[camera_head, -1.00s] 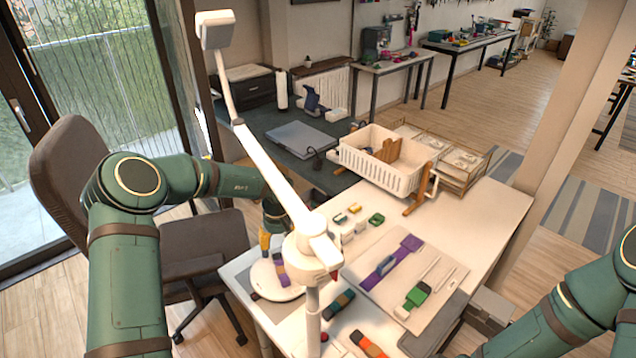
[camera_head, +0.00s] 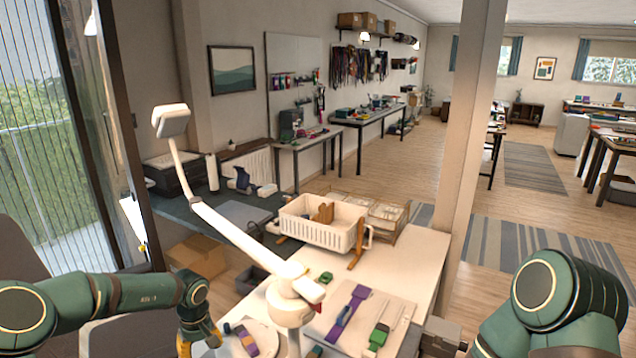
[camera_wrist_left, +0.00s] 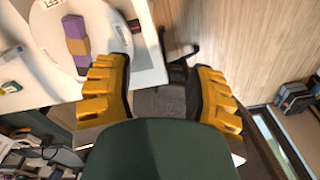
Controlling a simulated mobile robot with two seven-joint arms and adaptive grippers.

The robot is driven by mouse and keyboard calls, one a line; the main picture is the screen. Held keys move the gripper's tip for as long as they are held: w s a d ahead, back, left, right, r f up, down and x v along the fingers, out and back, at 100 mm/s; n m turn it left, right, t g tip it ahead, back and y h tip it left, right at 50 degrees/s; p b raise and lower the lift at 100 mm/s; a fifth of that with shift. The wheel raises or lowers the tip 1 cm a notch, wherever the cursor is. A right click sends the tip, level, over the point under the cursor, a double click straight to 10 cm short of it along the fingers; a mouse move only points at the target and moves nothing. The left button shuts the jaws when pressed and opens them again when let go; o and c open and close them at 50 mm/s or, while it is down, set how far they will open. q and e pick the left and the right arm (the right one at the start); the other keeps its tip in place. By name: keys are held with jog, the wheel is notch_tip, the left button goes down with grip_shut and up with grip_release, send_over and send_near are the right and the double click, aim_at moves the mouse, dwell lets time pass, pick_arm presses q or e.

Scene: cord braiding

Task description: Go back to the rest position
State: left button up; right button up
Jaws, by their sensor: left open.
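My left gripper (camera_head: 196,338) has yellow fingers and hangs at the left edge of the white worktable (camera_head: 425,262) in the head view. In the left wrist view the fingers of my left gripper (camera_wrist_left: 162,75) are spread wide, with nothing between them. Behind them are a table edge, floor and a dark chair. The purple and orange block (camera_wrist_left: 76,36) rests on a round white plate (camera_wrist_left: 112,32), beside the fingers and apart from them. My right arm shows at the right of the head view, but its gripper is out of frame.
A white lamp (camera_head: 190,170) on a jointed arm rises from the table close to my left gripper. A purple strap (camera_head: 350,312) and a green piece (camera_head: 378,337) lie on the table. A white basket (camera_head: 318,228) stands behind them. A pillar (camera_head: 475,150) is right of the table.

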pick_arm(q)
jog(key=s+d+f+m+t+y+b, duration=0.1)
jog(key=s+d+f+m+t+b, duration=0.3)
jog(key=d+f, duration=0.55)
jog(key=s+d+f+h, duration=0.1)
jog(key=s+d+f, duration=0.1)
jog(key=s, duration=0.4)
jog(key=s+d+f+m+g+h, duration=0.1)
jog(key=s+d+f+h, duration=0.1)
jog(key=s+d, duration=0.2)
jog(key=s+d+f+g+h+b, duration=0.1)
jog(key=s+d+h, duration=0.1)
jog(key=s, duration=0.8)
jog(key=shift+s+d+f+m, duration=0.3)
jog(key=shift+d+f, duration=0.1)
jog(key=shift+d, duration=0.15)
pick_arm(e)
jog(key=f, duration=0.5)
jog(key=shift+s+a+f, duration=0.1)
jog(key=shift+s+f, duration=0.1)
jog(key=shift+s, duration=0.05)
pick_arm(q)
jog(key=shift+o, duration=0.2)
jog(key=shift+w, duration=0.2)
